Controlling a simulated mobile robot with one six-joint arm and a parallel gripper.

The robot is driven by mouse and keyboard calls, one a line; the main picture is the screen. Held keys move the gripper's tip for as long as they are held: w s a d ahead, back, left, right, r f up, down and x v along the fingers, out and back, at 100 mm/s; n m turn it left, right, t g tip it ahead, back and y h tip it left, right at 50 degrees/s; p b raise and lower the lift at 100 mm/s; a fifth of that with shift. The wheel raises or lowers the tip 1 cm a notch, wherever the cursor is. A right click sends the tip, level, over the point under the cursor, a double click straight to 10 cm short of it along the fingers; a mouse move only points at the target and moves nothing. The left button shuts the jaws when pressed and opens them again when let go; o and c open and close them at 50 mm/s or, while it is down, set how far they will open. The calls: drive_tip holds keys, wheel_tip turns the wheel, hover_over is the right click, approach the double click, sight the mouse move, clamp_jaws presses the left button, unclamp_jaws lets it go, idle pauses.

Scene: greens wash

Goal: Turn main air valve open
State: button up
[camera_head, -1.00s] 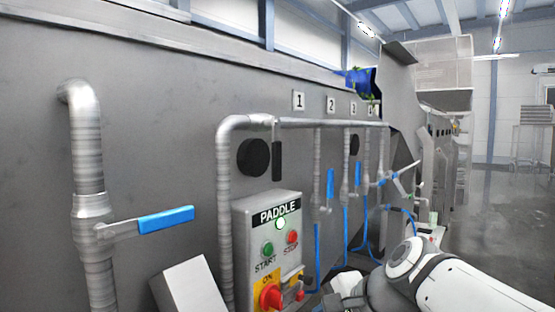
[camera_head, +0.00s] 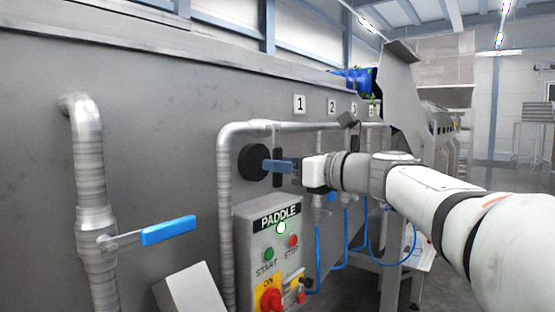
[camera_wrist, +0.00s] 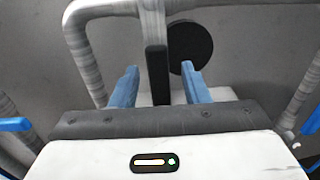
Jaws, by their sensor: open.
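A black lever (camera_head: 277,181) hangs straight down from the horizontal grey pipe; I take it for the main air valve, though no label for it is readable. In the wrist view the lever (camera_wrist: 154,60) stands upright in the picture, between my two blue fingers. My gripper (camera_head: 272,166) is open at the lever's height, with one finger crossing in front of it in the head view. In the wrist view my gripper (camera_wrist: 159,82) has a gap on both sides of the lever. Contact is not visible.
A black disc (camera_head: 250,159) is on the wall behind the lever. Below is the PADDLE control box (camera_head: 248,238). A blue-handled valve (camera_head: 168,231) is on the left pipe. The horizontal pipe (camera_head: 240,129) runs just above my gripper. Blue hoses (camera_head: 369,245) hang to the right.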

drive_tip(key=shift+x, duration=0.95)
drive_tip(key=shift+s, duration=0.1)
drive_tip(key=shift+c, duration=0.3)
clamp_jaws()
